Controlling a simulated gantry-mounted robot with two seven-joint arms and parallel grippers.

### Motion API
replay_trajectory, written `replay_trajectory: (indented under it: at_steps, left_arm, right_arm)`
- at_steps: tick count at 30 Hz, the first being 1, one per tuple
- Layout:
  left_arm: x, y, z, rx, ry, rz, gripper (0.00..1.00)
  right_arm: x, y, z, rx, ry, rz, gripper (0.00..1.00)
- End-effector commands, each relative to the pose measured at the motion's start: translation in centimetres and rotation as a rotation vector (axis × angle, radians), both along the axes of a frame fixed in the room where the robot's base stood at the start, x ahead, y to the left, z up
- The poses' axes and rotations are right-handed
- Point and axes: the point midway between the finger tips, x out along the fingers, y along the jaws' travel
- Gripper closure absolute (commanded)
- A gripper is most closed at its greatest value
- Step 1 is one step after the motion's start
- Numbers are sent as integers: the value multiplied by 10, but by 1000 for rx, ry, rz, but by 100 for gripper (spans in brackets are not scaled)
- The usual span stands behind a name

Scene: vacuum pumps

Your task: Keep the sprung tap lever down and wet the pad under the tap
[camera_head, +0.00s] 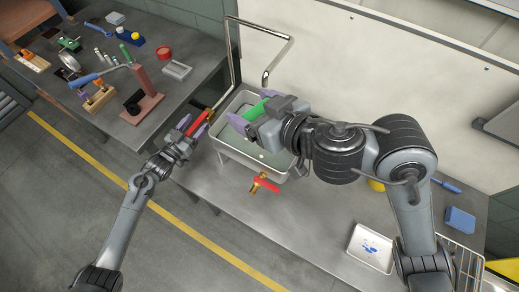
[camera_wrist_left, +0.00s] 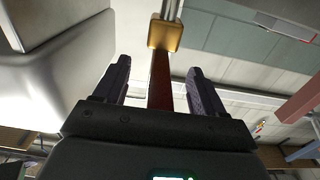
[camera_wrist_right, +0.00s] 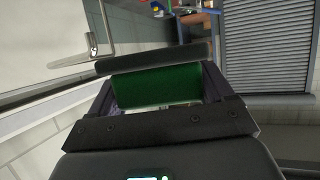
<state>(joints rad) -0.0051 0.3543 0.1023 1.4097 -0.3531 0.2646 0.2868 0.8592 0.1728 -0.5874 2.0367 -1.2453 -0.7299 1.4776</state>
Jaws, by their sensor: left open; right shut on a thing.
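The tap's bent metal pipe (camera_head: 290,52) rises behind the basin (camera_head: 222,147), its spout end hanging over the basin. The red tap lever (camera_head: 200,120) is at the basin's left side, joined to a brass valve body (camera_wrist_left: 165,35). My left gripper (camera_head: 192,126) is open, with its fingers on either side of the lever. Whether they touch it, I cannot tell. My right gripper (camera_head: 255,108) is shut on the green pad (camera_wrist_right: 157,87) and holds it over the basin, near the spout end. In the right wrist view the spout (camera_wrist_right: 93,45) shows left of the pad. No water is visible.
A loose-looking red-handled brass valve (camera_head: 263,184) lies in front of the basin. A white tray (camera_head: 371,247), a blue sponge-like block (camera_head: 459,220) and a wire rack are at the right. The left bench (camera_head: 100,85) holds several tools and a red stand.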

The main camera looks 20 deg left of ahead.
Motion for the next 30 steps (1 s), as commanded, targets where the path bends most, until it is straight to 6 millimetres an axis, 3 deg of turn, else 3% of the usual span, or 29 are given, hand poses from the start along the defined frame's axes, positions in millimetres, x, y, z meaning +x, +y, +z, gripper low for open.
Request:
replay_trajectory:
  at_steps: [22, 30]
  left_arm:
    - [-64, 17, 0, 1, 2, 0, 30]
    - [-77, 21, -1, 1, 1, 1, 30]
  right_arm:
    - [0, 0, 39, 0, 0, 0, 49]
    - [0, 0, 43, 0, 0, 0, 49]
